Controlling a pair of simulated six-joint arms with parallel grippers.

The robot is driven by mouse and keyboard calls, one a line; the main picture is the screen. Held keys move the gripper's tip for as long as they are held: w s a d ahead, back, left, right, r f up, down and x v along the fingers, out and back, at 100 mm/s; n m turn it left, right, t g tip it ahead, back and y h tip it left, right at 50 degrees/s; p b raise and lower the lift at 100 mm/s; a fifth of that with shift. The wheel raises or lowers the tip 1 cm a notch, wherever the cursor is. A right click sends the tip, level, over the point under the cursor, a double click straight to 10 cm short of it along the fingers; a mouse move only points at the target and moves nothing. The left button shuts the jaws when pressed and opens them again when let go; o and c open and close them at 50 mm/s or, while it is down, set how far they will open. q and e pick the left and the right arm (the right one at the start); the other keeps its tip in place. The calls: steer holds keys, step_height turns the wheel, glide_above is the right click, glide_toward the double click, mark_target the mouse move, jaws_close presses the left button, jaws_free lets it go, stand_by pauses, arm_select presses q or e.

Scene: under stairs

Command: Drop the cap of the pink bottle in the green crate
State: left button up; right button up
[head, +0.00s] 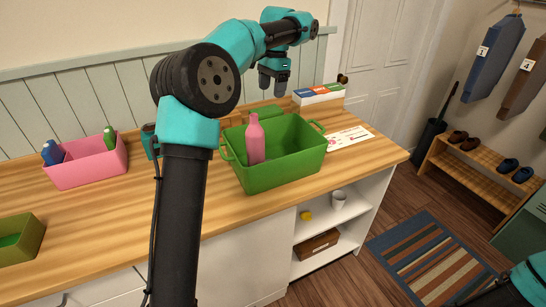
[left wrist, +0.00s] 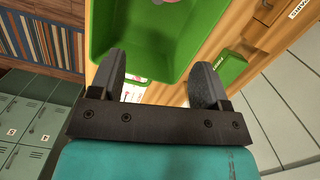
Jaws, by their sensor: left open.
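The pink bottle (head: 255,142) is upright inside the green crate (head: 285,168) on the wooden counter. Its narrow top is the same pink, and I cannot tell whether a separate cap is on it. My left gripper (head: 274,84) is above the counter behind the crate, apart from the bottle. In the left wrist view, its two fingers (left wrist: 163,78) are spread with nothing between them. The crate (left wrist: 145,62) fills the upper middle there, with a small pink piece of the bottle (left wrist: 168,1) at the top edge. My right gripper is not in view.
A pink bin (head: 88,170) with blue and green bottles stands at left, and an olive bin (head: 18,240) at the near left. A small green box (left wrist: 232,66) and a white box (head: 320,97) are behind the crate. A paper sheet (head: 350,138) lies at right.

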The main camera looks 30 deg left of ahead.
arm_select(q)
step_height(320, 180, up, 7)
steer(key=shift+w+d+f, duration=0.15)
steer(key=shift+w+d, duration=0.05)
steer(key=shift+w, duration=0.15)
steer(key=shift+f, duration=0.1)
stand_by(0.7)
